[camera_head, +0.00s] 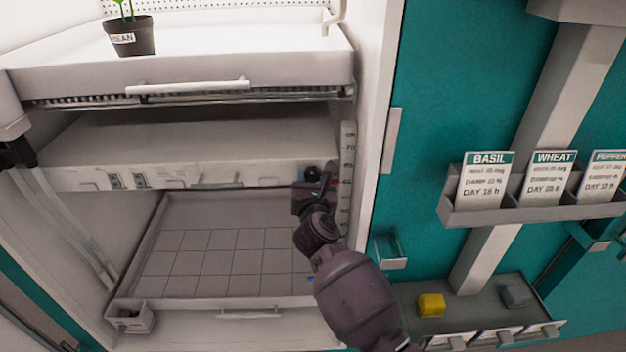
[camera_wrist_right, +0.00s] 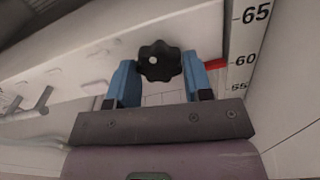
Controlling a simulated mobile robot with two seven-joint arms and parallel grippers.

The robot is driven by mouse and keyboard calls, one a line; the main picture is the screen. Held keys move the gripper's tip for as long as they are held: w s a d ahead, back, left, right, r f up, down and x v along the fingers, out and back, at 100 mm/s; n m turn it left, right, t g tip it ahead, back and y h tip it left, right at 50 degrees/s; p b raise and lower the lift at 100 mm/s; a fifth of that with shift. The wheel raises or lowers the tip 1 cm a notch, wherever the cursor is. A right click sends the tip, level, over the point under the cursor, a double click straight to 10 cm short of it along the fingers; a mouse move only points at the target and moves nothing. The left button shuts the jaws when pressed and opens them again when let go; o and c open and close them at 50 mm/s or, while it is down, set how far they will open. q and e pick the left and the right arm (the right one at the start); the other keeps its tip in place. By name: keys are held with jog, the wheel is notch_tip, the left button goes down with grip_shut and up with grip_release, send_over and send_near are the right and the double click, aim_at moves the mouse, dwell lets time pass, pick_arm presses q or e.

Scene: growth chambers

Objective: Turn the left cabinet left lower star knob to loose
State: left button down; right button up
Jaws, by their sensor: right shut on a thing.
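A black star knob (camera_wrist_right: 160,61) sits at the right end of a white shelf's front, beside a vertical scale strip (camera_wrist_right: 243,60). My right gripper (camera_head: 318,182) reaches this spot in the head view and largely hides the knob there. In the right wrist view its blue fingers (camera_wrist_right: 160,80) stand on both sides of the knob, and it is shut on it. A red pointer shows on the scale near the 60 mark. The knob's turn angle cannot be told.
The cabinet's upper tray (camera_head: 260,60) holds a potted bean plant (camera_head: 130,38). The middle shelf (camera_head: 220,173) hangs above a gridded lower tray (camera_head: 265,316). The cabinet's right wall (camera_head: 372,165) is close to my right gripper. Label cards and a yellow block (camera_head: 431,305) are at right.

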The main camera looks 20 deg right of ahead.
jog(key=shift+r+n+p, duration=0.35)
jog(key=shift+n+p, duration=0.35)
jog(key=shift+r+n+p, duration=0.1)
jog(key=shift+n+p, duration=0.7)
jog(key=shift+n, duration=0.1)
jog(key=n+p, duration=0.3)
jog(key=shift+d+n, duration=0.1)
jog(key=shift+n, duration=0.2)
jog(key=n+p, duration=0.3)
jog(key=n, duration=0.1)
jog(key=n+p, duration=0.2)
jog(key=n, duration=0.1)
jog(key=shift+f, duration=0.2)
jog(key=shift+n+p, duration=0.55)
jog(key=shift+n, duration=0.45)
jog(key=shift+d+n, duration=0.1)
jog(key=shift+n, duration=0.3)
pick_arm(q)
notch_tip(320, 180, up, 12)
jog(key=shift+s+a+t+p, duration=0.25)
jog(key=shift+a+t+p, duration=0.05)
jog(key=shift+a+p, duration=0.05)
pick_arm(e)
jog(key=shift+f+n, duration=0.1)
jog(key=shift+n, duration=0.2)
pick_arm(q)
jog(key=shift+w+r, duration=0.1)
jog(key=shift+r, duration=0.05)
